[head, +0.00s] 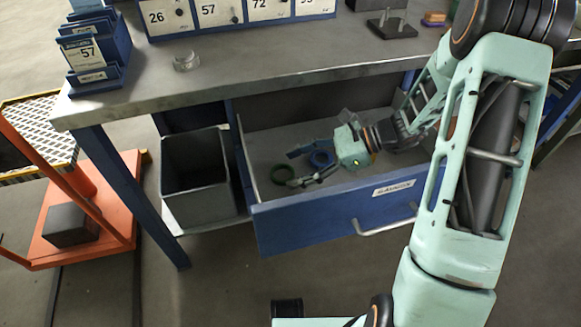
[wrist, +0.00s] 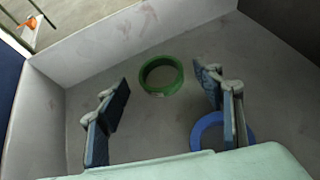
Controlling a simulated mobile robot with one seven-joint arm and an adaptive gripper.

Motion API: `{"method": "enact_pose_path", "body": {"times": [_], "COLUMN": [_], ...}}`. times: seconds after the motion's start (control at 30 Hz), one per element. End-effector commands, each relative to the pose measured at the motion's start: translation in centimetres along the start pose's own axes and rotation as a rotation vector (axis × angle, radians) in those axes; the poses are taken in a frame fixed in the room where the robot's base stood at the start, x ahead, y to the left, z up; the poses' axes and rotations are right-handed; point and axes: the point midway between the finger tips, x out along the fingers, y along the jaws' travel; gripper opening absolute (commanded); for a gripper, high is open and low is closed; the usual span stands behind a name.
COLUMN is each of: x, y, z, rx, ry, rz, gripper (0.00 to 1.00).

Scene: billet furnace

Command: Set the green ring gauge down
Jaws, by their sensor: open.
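The green ring gauge (head: 284,174) lies flat on the floor of the open blue drawer (head: 330,222), toward its left side. My gripper (head: 305,168) is inside the drawer with its fingers apart, and it holds nothing. In the wrist view the green ring gauge (wrist: 161,75) lies ahead, between the lines of the two open fingers (wrist: 165,110), and touches neither. A blue ring (head: 320,158) lies on the drawer floor beside my gripper. In the wrist view the blue ring (wrist: 222,131) is partly hidden behind the right finger.
The grey workbench (head: 240,62) overhangs the drawer. A clear ring-shaped piece (head: 186,61) and a blue card rack (head: 92,55) stand on it. A grey bin (head: 197,172) sits left of the drawer. An orange trolley (head: 90,215) stands farther left.

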Motion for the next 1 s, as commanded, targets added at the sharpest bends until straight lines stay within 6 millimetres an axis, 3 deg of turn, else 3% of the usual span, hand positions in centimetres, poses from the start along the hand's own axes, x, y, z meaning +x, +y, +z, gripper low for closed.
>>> {"method": "enact_pose_path", "body": {"times": [0.2, 0.43, 0.6, 1.0], "x": [-5.1, -8.9, -10.0, -10.1], "y": [-0.1, -0.1, 0.0, 0.0], "z": [0.2, 0.1, 0.1, 0.0], "rx": [0.001, 0.001, 0.001, 0.001], "ry": [0.001, 0.001, 0.0, 0.0], "rz": [-0.005, -0.003, -0.001, 0.0], "gripper": [0.61, 0.61, 0.61, 0.61]}}
